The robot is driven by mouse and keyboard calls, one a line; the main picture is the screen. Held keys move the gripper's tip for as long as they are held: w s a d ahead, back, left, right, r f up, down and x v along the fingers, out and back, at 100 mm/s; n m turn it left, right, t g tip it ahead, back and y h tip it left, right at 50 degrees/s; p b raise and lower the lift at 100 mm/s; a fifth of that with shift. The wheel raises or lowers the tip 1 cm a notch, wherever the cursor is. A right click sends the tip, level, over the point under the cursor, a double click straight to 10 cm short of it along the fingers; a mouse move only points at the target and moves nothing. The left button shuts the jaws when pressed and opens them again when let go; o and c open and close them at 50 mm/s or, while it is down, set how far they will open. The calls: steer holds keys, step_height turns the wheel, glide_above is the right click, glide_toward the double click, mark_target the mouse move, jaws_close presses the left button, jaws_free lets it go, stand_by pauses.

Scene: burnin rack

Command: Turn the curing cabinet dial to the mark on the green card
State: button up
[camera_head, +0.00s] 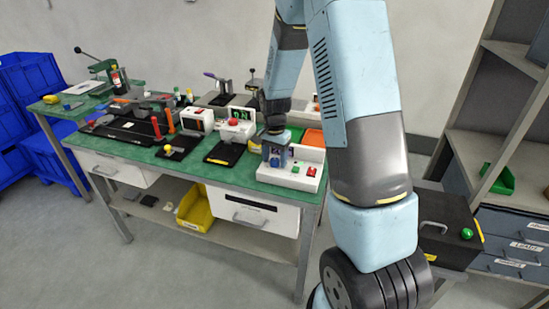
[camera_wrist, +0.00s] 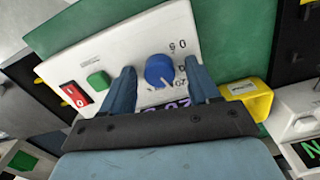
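The curing cabinet is a white box (camera_head: 291,177) with a red switch and a green button, on the front edge of the green bench. Its panel fills the middle of the wrist view (camera_wrist: 120,48). The blue dial (camera_wrist: 158,69) sits on this panel, with printed numbers around its right side and a lit display partly hidden below it. My gripper (camera_wrist: 160,66) is open, one finger on each side of the dial, with visible gaps. In the head view my gripper (camera_head: 275,140) is over the box's left end. I cannot make out a green card.
The red switch (camera_wrist: 75,95) and green button (camera_wrist: 98,80) are left of my fingers. A yellow piece (camera_wrist: 247,95) stands close to the right finger. A device with a red button (camera_head: 234,127) is left of the cabinet, and an orange tray (camera_head: 314,138) is behind it.

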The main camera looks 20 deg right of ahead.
steer(key=c, duration=1)
steer(key=shift+n, duration=0.3)
steer(key=n, duration=0.4)
steer(key=shift+n, duration=0.3)
steer(key=shift+w+r+n, duration=0.1)
steer(key=shift+n, duration=2.2)
steer(key=o, duration=1)
steer(key=shift+o, duration=0.2)
